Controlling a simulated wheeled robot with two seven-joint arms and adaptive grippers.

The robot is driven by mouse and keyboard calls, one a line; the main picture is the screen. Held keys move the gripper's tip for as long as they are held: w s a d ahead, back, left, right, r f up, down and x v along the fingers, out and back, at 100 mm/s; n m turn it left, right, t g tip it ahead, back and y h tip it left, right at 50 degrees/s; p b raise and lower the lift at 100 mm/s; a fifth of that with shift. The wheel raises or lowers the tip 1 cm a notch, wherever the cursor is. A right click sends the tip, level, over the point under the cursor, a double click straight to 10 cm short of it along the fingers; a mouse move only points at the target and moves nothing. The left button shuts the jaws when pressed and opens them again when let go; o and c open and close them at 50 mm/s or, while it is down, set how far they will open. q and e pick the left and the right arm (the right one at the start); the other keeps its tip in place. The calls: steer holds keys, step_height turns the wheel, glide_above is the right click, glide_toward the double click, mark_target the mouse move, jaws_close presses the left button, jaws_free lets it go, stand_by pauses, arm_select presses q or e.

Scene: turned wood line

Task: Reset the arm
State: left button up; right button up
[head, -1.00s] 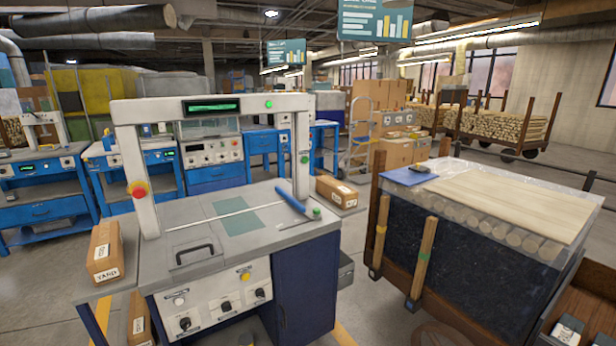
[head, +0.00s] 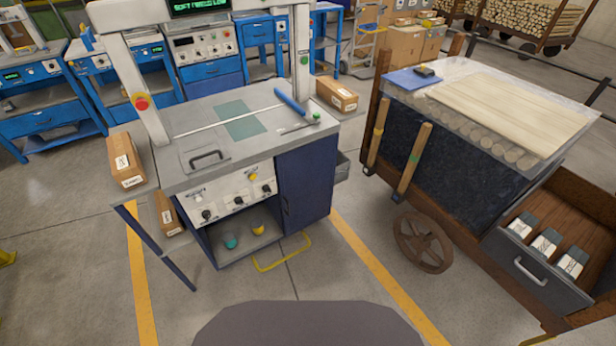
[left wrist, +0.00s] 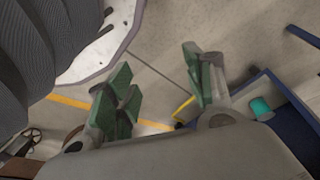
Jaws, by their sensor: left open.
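My left gripper (left wrist: 160,95) shows in the left wrist view with its green-padded fingers spread apart and nothing between them. Bare concrete floor lies behind the fingers. Neither gripper shows in the head view, and the right gripper is in no view. The grey workstation (head: 180,115) with its white arch stands ahead in the head view. A blue-handled tool (head: 291,101) lies on its top. A teal cup (head: 230,241) and a yellow cup (head: 258,229) sit on its lower shelf. The teal cup also shows in the left wrist view (left wrist: 261,108), right of the fingers.
A wooden cart (head: 470,225) with a covered log load stands at the right, its open drawer (head: 538,268) holding several small boxes. Cardboard boxes (head: 125,160) (head: 337,93) rest on the workstation's side shelves. Floor between workstation and cart is clear.

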arm_select(q)
steer(key=s+a+r+p, duration=0.1)
steer(key=s+a+p, duration=0.2)
steer(key=s+p, duration=0.5)
steer(key=s+a+r+g+y+p, duration=0.1)
steer(key=s+a+r+p, duration=0.1)
steer(key=s+p, duration=0.7)
steer(key=shift+s+a, duration=0.55)
steer(key=shift+a, duration=0.2)
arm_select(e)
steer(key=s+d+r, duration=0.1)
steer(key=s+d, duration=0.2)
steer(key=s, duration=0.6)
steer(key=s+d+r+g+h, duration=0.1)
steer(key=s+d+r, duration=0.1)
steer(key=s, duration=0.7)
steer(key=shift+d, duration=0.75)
